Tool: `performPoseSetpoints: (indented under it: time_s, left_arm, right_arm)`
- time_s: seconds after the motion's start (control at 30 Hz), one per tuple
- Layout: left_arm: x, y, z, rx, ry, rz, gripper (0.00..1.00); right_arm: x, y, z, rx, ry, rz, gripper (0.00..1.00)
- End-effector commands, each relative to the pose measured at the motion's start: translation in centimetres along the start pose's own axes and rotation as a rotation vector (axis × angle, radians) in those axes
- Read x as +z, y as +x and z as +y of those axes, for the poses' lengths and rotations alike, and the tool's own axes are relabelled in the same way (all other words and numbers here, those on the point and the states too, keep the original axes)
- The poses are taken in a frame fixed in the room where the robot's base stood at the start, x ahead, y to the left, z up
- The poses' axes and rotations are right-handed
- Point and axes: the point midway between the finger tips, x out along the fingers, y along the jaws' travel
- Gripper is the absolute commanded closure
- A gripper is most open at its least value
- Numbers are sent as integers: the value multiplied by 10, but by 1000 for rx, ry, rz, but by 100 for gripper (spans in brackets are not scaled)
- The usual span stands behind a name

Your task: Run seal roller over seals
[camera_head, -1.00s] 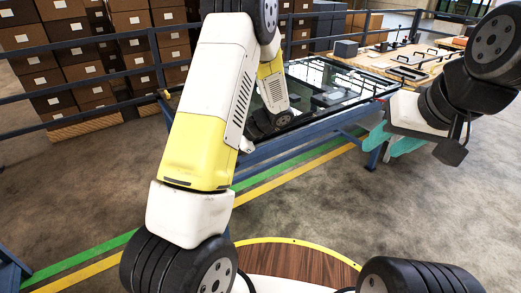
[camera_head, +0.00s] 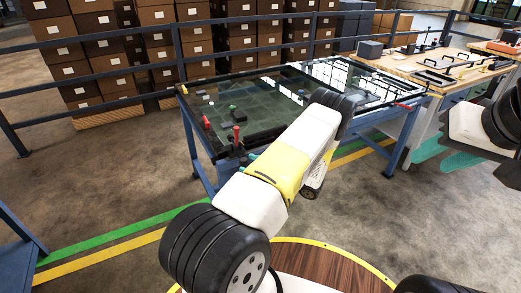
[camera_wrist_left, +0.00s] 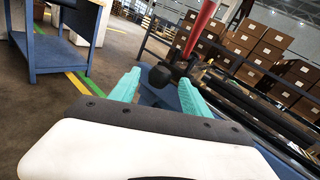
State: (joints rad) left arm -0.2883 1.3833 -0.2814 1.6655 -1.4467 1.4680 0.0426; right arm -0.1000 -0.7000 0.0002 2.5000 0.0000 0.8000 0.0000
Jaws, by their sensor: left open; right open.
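A blue trolley frame (camera_head: 203,168) bears a dark glass panel (camera_head: 262,88) with a dark edge; I cannot make out separate seals. A red-handled tool (camera_head: 237,134), which looks like the seal roller, stands upright at the panel's near edge. In the left wrist view its red handle (camera_wrist_left: 203,25) tilts above a dark head. My left gripper (camera_wrist_left: 162,92) is open, its teal fingers either side of a dark knob-like part; contact cannot be told. In the head view it is mostly hidden by my arm. My right gripper (camera_head: 446,153) is open and empty, beside the workbench at right.
A second red-topped item (camera_head: 206,122) stands at the panel's left edge. A small green-and-black item (camera_head: 232,110) lies on the glass. A wooden workbench (camera_head: 420,66) with tools stands at back right. Railings and stacked boxes (camera_head: 160,45) stand behind.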

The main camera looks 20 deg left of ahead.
Motion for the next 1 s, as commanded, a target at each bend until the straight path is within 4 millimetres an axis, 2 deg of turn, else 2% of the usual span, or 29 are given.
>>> performPoseSetpoints:
  time_s: [0.03,0.2,0.57,0.83,0.87,1.0]
  left_arm:
    - [0,9,1,4,0,-1,45]
    - [0,28,1,3,0,0,45]
    - [0,35,0,1,0,1,45]
    - [0,35,0,1,0,1,96]
    - [0,35,0,1,0,1,100]
    - [0,35,0,1,0,1,100]
  right_arm:
    - [0,0,0,0,0,0,59]
    - [0,0,0,0,0,0,59]
    - [0,0,0,0,0,0,59]
    - [0,0,0,0,0,0,59]
    - [0,0,0,0,0,0,59]
    - [0,0,0,0,0,0,59]
